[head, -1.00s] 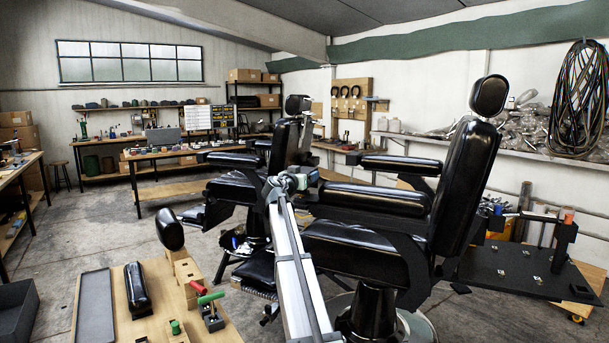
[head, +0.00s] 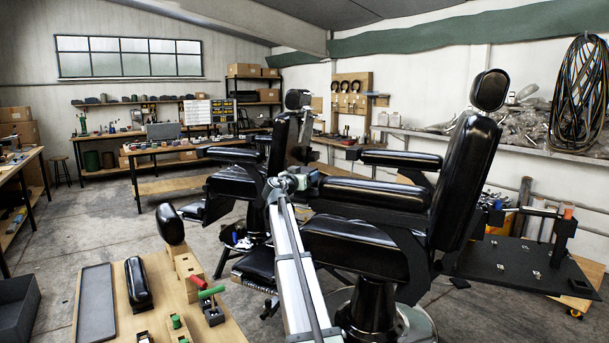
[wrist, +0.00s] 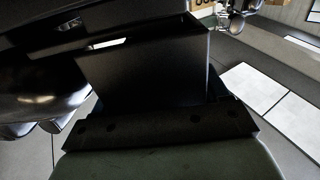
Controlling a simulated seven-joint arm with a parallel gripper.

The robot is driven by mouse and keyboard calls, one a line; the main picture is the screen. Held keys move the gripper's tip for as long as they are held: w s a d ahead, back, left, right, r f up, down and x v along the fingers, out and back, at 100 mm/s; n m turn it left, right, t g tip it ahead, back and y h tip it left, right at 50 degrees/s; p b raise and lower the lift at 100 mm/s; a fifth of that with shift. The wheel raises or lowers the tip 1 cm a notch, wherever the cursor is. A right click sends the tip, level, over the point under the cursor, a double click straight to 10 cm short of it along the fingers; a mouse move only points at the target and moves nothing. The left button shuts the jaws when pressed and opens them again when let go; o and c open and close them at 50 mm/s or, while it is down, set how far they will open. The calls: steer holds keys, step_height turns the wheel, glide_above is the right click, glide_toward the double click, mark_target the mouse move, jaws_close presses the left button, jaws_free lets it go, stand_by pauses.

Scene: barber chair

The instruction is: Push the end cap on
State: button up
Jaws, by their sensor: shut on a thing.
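My gripper (head: 303,172) is at the end of my pale arm, close to the front end of the near black armrest (head: 375,192) of the barber chair (head: 462,175). In the wrist view, a dark block (wrist: 150,75) stands beyond the black mounting bar and fills the middle. I cannot tell where the fingers end and the held thing begins. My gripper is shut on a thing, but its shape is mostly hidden. I cannot make out the end cap clearly in either view. Glossy black chair parts (wrist: 45,95) show at the left of the wrist view.
A second black chair (head: 240,190) stands behind. A black platform (head: 520,268) stands at right. Floor is open at left.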

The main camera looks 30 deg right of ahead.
steer(key=shift+f, duration=0.85)
steer(key=o, duration=1.2)
steer(key=v, duration=1.4)
